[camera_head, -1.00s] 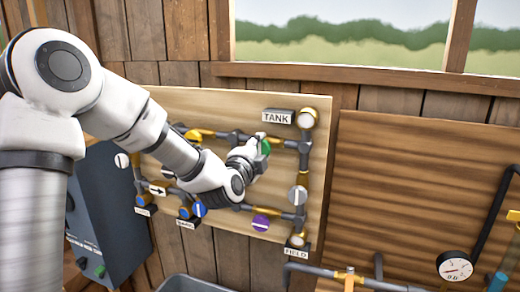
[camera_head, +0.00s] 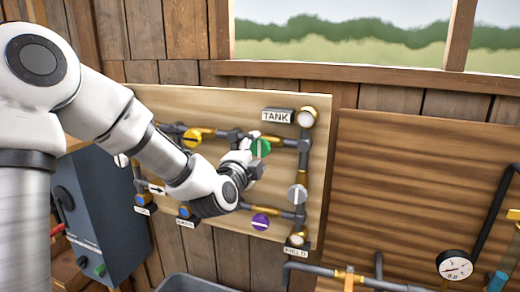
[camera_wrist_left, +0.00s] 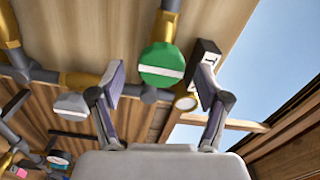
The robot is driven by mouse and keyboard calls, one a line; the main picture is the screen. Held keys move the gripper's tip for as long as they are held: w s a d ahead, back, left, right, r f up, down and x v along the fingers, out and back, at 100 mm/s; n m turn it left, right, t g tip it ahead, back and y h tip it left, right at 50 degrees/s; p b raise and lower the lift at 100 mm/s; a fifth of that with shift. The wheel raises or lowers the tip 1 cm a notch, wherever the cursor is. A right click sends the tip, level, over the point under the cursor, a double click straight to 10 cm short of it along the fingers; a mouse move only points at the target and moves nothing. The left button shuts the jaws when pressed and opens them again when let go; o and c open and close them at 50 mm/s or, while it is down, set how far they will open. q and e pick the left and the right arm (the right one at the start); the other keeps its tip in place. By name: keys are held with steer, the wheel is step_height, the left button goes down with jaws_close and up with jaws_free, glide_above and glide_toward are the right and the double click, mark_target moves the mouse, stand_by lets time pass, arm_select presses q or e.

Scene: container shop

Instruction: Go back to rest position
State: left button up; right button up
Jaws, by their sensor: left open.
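My left gripper (camera_head: 250,157) is in front of the pipe board (camera_head: 220,106), close to the green valve knob (camera_head: 260,148). The gripper is open and empty. In the left wrist view my two fingers stand apart (camera_wrist_left: 160,88), with the green knob (camera_wrist_left: 162,62) and its white bar seen between them. No contact with the knob shows there. My left arm (camera_head: 165,155) stretches across the board from the left and hides part of the pipes. My right gripper is not in view.
The board also carries a yellow knob (camera_head: 192,138), a purple knob (camera_head: 260,222), a grey knob (camera_head: 297,193) and a TANK label (camera_head: 278,116). A blue-grey box (camera_head: 95,210) stands at the left. A grey bin (camera_head: 185,285) is below. A gauge (camera_head: 455,266) is at the right.

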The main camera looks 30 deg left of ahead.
arm_select(q)
steer(key=v, duration=0.4)
steer(key=shift+s+r, duration=0.1)
steer(key=shift+s, duration=0.25)
steer(key=shift+w, duration=0.1)
